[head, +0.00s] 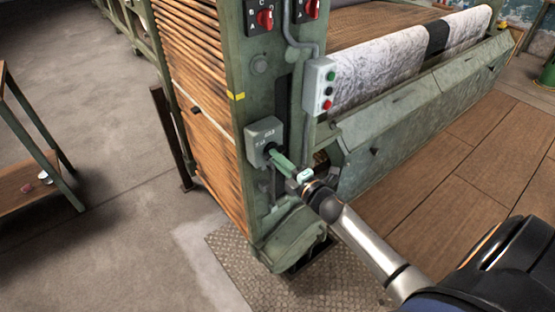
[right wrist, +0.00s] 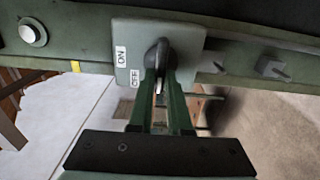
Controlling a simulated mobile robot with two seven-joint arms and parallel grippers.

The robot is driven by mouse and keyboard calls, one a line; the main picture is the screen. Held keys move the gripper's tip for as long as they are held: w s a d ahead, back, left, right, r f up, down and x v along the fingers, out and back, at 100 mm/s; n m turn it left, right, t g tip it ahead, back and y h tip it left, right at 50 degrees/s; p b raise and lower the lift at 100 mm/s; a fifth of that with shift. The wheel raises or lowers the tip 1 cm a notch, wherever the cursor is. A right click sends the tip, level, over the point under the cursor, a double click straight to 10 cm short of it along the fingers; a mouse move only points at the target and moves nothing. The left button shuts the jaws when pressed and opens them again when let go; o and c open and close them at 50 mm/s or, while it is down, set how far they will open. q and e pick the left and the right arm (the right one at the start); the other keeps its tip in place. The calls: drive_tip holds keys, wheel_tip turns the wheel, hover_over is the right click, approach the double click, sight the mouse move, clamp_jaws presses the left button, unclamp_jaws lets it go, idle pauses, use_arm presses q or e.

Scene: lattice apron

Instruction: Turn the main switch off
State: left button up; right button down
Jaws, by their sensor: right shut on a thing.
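The main switch is a grey-green box (head: 262,140) on the green machine post, with a dark rotary handle (right wrist: 158,52) on its face. In the right wrist view the box face (right wrist: 185,40) carries an ON label (right wrist: 121,57) and an OFF label (right wrist: 135,77), left of the handle. My right gripper (head: 276,157) reaches the switch from the lower right. Its green fingers (right wrist: 161,85) are shut on the handle, one on each side, and hide part of it. I cannot tell clearly which label the handle points to. My left gripper is not in view.
Above are red rotary knobs (head: 265,18) and a push-button box (head: 319,86) with green and red buttons. The machine's long green apron (head: 420,110) with a patterned cloth roll (head: 375,72) extends right. A small table (head: 35,185) stands left. Floor between is clear.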

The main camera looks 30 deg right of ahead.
drive_tip(key=c, duration=0.9)
unclamp_jaws()
drive_tip(key=shift+o, duration=0.2)
drive_tip(key=shift+s, duration=0.1)
drive_tip(key=s+d, duration=0.1)
drive_tip(key=s, duration=1.1)
drive_tip(key=shift+s, duration=0.15)
drive_tip(key=s+a+f+m+g+p, duration=0.2)
drive_tip(key=s+a+f+m+g, duration=0.2)
drive_tip(key=s+a+f+m, duration=0.2)
drive_tip(key=s+a+f+m+g+y+p, duration=0.1)
drive_tip(key=s+a+f+m+g, duration=0.3)
drive_tip(key=a+m, duration=0.7)
drive_tip(key=s+f+p, duration=0.1)
drive_tip(key=s+f, duration=0.1)
drive_tip(key=s, duration=0.1)
drive_tip(key=shift+s+a+f+g, duration=0.25)
drive_tip(key=shift+a+f+g, duration=0.1)
drive_tip(key=shift+g, duration=0.05)
